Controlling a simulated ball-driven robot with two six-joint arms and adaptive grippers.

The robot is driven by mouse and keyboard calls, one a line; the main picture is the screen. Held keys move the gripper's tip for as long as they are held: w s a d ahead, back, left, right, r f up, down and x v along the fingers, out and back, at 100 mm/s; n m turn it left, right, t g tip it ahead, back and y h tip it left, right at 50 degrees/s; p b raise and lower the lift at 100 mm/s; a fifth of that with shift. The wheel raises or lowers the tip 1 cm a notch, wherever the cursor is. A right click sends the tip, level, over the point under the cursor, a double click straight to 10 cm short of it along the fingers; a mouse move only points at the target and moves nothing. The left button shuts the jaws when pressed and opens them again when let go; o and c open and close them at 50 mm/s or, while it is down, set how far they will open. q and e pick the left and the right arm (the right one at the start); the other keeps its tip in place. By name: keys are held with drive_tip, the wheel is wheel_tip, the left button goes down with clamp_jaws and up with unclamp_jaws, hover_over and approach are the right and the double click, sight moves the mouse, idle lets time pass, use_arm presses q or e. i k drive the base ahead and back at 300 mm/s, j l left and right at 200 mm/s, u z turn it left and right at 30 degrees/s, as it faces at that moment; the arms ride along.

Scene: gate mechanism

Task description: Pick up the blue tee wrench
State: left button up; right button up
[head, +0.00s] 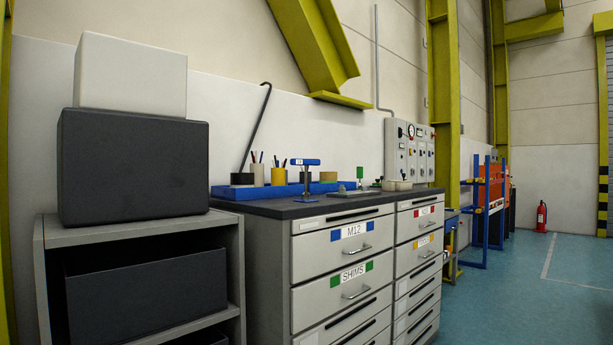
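The blue tee wrench (306,163) stands upright on the dark worktop of the drawer cabinet, near the front edge. It has a blue crossbar on top and a thin dark shank below. It stands in front of a long blue rack or block (270,189). Neither of my grippers shows in the head view.
The drawer cabinet (330,270) has M12 and SHIMS labels. A shelf unit (140,240) with dark boxes stands to its left. Open blue-green floor (540,290) lies to the right.

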sight(305, 197)
drive_tip(key=z, duration=0.25)
drive_tip(key=i+j+z, duration=0.1)
drive_tip(key=z, duration=0.25)
drive_tip(key=i+j+z, duration=0.2)
drive_tip(key=z, duration=0.2)
drive_tip(key=i+j+z, duration=0.2)
drive_tip(key=z, duration=0.15)
